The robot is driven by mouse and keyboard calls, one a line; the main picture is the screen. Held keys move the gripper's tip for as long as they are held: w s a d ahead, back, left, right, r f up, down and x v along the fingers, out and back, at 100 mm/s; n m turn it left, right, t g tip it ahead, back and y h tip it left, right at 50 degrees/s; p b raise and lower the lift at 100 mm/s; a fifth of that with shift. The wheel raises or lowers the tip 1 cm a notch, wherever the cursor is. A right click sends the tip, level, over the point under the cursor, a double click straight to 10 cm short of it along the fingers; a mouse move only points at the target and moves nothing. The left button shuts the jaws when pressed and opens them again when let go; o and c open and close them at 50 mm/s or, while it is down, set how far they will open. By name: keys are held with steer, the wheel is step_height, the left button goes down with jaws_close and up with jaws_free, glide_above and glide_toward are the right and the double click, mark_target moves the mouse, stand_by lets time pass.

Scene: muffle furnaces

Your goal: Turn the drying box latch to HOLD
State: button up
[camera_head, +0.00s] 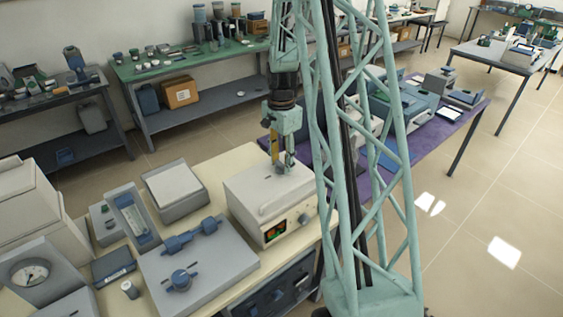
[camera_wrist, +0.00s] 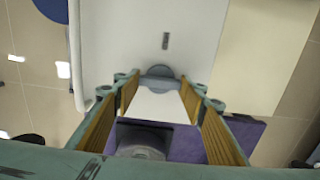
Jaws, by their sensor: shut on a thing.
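A grey round latch piece (camera_wrist: 159,71) shows there between my fingertips, near a short dark mark (camera_wrist: 166,40). My gripper (camera_head: 282,163) points down over the rear of the box top. In the wrist view, my gripper (camera_wrist: 160,90) is shut on the latch, one finger on each side. No HOLD lettering is legible, and the fingers partly hide the latch.
A purple-topped table (camera_head: 440,137) with equipment stands behind right. My lattice column blocks part of the head view.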

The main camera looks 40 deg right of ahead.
steer(key=shift+n, duration=0.4)
steer(key=n+b, duration=0.1)
steer(key=n, duration=0.3)
steer(key=n+b, duration=0.1)
steer(key=n, duration=0.8)
steer(key=shift+n+b, duration=0.4)
steer(key=shift+n, duration=1.8)
steer(key=o, duration=0.9)
steer(key=shift+c, duration=0.2)
